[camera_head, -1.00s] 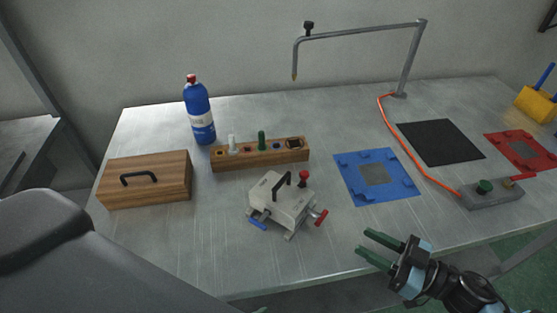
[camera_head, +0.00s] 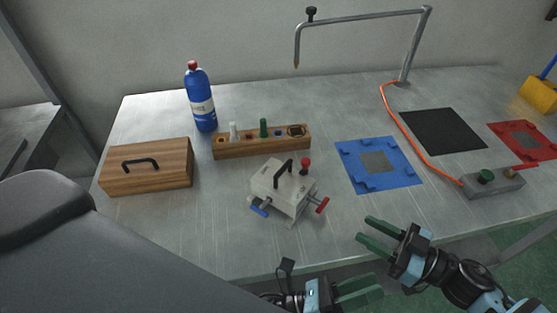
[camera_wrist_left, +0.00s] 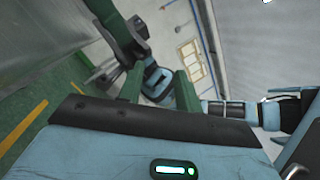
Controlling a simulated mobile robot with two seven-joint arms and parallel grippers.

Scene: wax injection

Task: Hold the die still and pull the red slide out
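The die (camera_head: 282,190) is a pale grey block with a black handle on top and a red knob at its right rear. It sits on the metal table. The red slide (camera_head: 322,205) sticks out of its right side, and a blue slide (camera_head: 258,207) sticks out of its left front. My right gripper (camera_head: 371,232) is open and empty, to the right of the die and nearer the front edge. My left gripper (camera_head: 375,288) is open and empty, low in the picture; its parted green fingers also show in the left wrist view (camera_wrist_left: 160,85).
A wooden rack (camera_head: 262,147) and a blue bottle (camera_head: 200,100) stand behind the die, with a wooden box (camera_head: 147,168) to the left. A blue mat (camera_head: 350,178) lies to the right, near a grey control box (camera_head: 494,184). The table around the die is clear.

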